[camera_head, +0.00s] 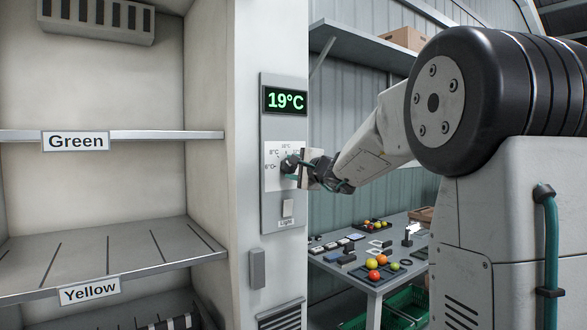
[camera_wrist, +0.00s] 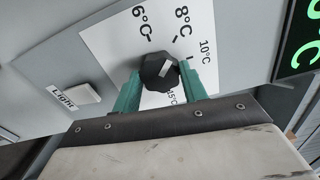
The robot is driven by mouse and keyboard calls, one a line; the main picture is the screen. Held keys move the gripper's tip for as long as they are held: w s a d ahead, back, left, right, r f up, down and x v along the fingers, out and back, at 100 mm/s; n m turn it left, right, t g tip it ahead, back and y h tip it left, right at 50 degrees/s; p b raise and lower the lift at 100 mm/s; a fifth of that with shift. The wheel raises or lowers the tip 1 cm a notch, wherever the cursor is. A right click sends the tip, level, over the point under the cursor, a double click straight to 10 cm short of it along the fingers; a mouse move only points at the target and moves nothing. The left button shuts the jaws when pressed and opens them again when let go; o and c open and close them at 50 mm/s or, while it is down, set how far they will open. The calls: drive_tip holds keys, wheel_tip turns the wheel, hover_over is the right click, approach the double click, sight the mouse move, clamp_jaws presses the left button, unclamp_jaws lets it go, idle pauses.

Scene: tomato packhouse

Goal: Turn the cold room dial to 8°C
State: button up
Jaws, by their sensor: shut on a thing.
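The cold room dial is a black faceted knob (camera_wrist: 158,69) with a pale pointer mark, on a white scale plate (camera_wrist: 105,42) marked 6°C, 8°C, 10°C and 15°C. I cannot tell exactly which mark the pointer faces. My gripper (camera_wrist: 161,76) is shut on the knob, one teal finger on each side. In the head view my gripper (camera_head: 296,167) reaches the dial from the right and hides part of it and its scale. The green display (camera_head: 286,100) above the dial reads 19°C.
A light switch (camera_head: 288,208) sits below the dial; it also shows in the wrist view (camera_wrist: 83,93). Open shelves labelled Green (camera_head: 76,141) and Yellow (camera_head: 89,291) stand at left. A table (camera_head: 375,280) with tomatoes and trays stands behind, below my arm.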

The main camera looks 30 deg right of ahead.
drive_tip(key=shift+f, duration=0.1)
drive_tip(key=o, duration=1)
drive_tip(key=shift+c, duration=0.2)
drive_tip(key=shift+s, duration=0.1)
drive_tip(key=s, duration=0.7)
drive_tip(key=shift+s, duration=0.35)
drive_tip(key=shift+d, duration=0.1)
